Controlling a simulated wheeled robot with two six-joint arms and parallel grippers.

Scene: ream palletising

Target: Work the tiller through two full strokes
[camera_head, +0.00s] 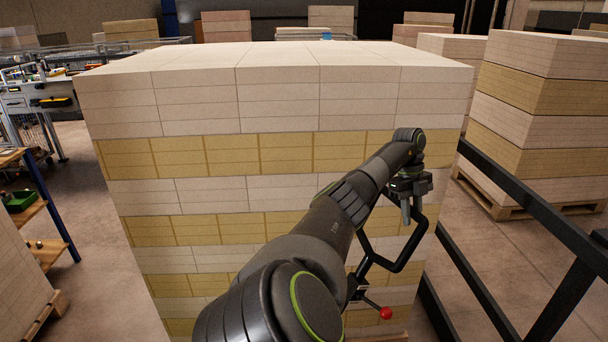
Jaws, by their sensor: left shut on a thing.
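The tiller (396,268) is a bent black bar forming a loop in front of the stacked load, low and right of centre. A lever with a red knob (385,313) sits below it. My left arm reaches up and right across the view. Its gripper (405,212) points down and is shut on the upper part of the tiller's loop. The fingertips are small and partly blend with the bar. The tiller's lower end is partly hidden behind my arm. My right gripper is not in view.
A tall stack of white and yellow ream cartons (240,190) stands right behind the tiller. A black rail (530,205) runs along the right side. More palletised stacks (535,105) stand beyond it. A shelf with a green bin (20,200) is at left. Floor shows between.

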